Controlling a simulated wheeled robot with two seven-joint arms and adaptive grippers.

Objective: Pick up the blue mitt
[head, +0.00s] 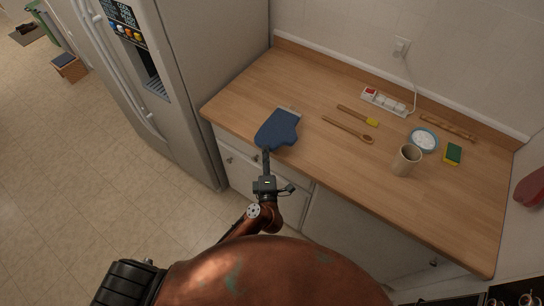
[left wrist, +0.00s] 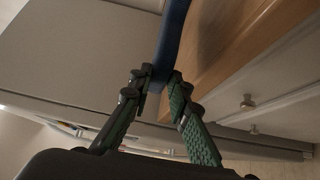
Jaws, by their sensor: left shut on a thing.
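The blue mitt (head: 278,128) is at the front left edge of the wooden counter in the head view, with a pale cuff at its far end. My left gripper (head: 266,153) reaches it from the front and is shut on its near end. In the left wrist view the blue mitt (left wrist: 172,35) runs edge-on up from between the fingers of my left gripper (left wrist: 158,82). A shadow falls on the counter beside it. I cannot tell whether the mitt still touches the counter. My right gripper does not show.
The wooden counter (head: 255,97) also holds a wooden spoon (head: 348,130), a yellow-tipped brush (head: 358,115), a beige cup (head: 406,160), a blue-rimmed bowl (head: 423,139), a sponge (head: 453,153) and a power strip (head: 388,102). A fridge (head: 190,85) stands left. Cabinets (head: 345,228) lie below.

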